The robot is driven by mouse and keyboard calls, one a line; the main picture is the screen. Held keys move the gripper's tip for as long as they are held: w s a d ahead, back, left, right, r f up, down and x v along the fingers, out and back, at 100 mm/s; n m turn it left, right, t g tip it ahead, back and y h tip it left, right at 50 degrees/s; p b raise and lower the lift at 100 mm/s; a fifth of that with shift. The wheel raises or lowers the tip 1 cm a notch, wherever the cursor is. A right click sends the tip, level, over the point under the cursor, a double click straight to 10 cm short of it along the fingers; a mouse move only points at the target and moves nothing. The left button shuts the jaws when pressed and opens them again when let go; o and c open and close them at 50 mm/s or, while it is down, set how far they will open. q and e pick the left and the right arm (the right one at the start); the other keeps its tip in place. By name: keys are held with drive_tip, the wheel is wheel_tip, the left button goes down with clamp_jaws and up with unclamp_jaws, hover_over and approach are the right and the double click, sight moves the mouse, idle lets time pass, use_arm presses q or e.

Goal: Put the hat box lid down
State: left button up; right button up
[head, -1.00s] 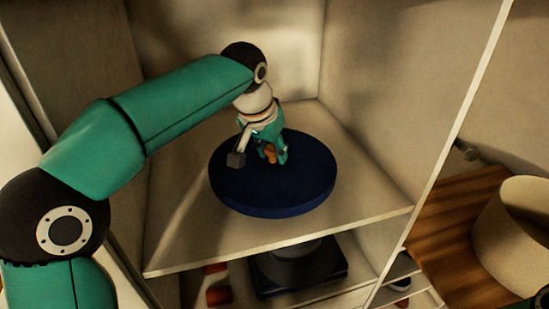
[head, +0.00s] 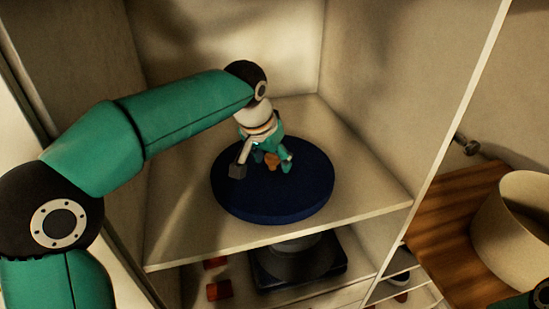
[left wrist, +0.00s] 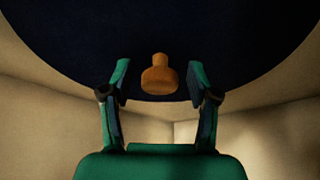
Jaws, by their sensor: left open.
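The hat box lid (head: 275,198) is a round dark blue disc lying flat on the pale shelf inside the wardrobe. An orange-brown knob (head: 272,161) stands at its middle. My left gripper (head: 262,166) is over the lid, its fingers spread on either side of the knob. In the left wrist view the lid (left wrist: 160,30) fills the upper part, and the knob (left wrist: 159,77) sits between the two open fingers with gaps on both sides. A small dark part at the bottom right edge of the head view may be my right arm; no right gripper shows.
The shelf (head: 370,207) has bare room around the lid, with upright walls left, right and behind. Below is a compartment with a dark round object on a black base (head: 298,262) and red items (head: 219,290). A beige round container (head: 515,230) stands on a wooden surface (head: 450,225) at right.

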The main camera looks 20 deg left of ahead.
use_arm(q)
drive_tip(key=shift+r, duration=0.1)
drive_tip(key=v, duration=1.2)
